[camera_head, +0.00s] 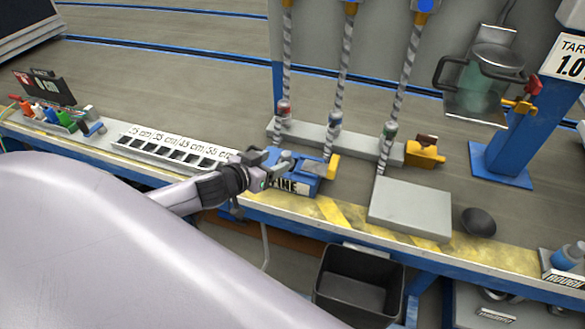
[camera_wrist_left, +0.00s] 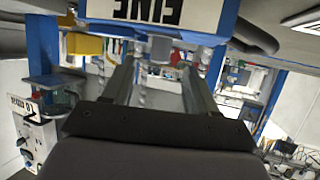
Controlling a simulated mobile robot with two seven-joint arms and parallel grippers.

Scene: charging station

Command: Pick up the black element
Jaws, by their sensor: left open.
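A black, rounded, bowl-like element (camera_head: 480,222) lies on the bench to the right of a grey block in the head view. I cannot tell for sure whether it shows in the wrist view. My left gripper (camera_head: 281,162) is at the blue box labelled FINE (camera_head: 299,181), well to the left of the black element. In the left wrist view the two fingers (camera_wrist_left: 160,72) are apart with nothing held between them, and the box's label (camera_wrist_left: 147,10) shows upside down at the top. Whether the fingers touch the box is unclear. My right gripper is not in view.
A grey block (camera_head: 411,208) lies between the FINE box and the black element. Spiral rods (camera_head: 345,70) rise behind. A black bin (camera_head: 358,285) stands below the bench front. A slotted white strip (camera_head: 175,150) lies left; a blue post (camera_head: 532,130) stands right.

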